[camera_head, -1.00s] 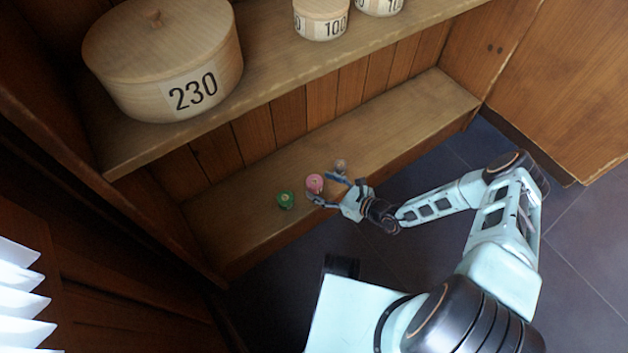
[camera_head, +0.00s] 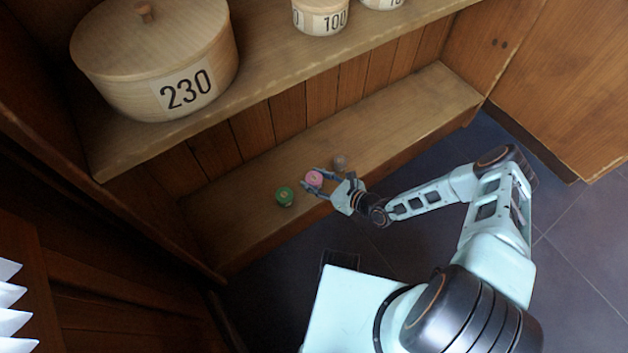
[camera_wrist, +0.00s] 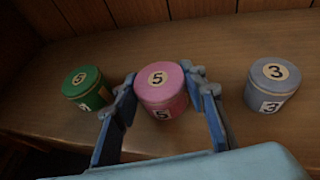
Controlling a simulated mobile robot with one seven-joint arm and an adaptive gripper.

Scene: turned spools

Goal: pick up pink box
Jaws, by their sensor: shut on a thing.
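The pink box (camera_head: 314,178) is a small round box on the lower shelf. In the wrist view the pink box (camera_wrist: 160,84) stands upright, with a 5 on its lid and its side. My gripper (camera_head: 318,182) is around it, one finger on each side. In the wrist view the fingertips of my gripper (camera_wrist: 160,82) touch the box's left and right sides, shut on it. I cannot see a gap between the box and the shelf.
A green round box (camera_wrist: 88,88) stands close left of my gripper. A grey round box (camera_wrist: 272,85), marked 3, stands to the right. The lower shelf (camera_head: 410,105) is bare farther right. An upper shelf (camera_head: 290,70) holds a large wooden box (camera_head: 150,60) marked 230.

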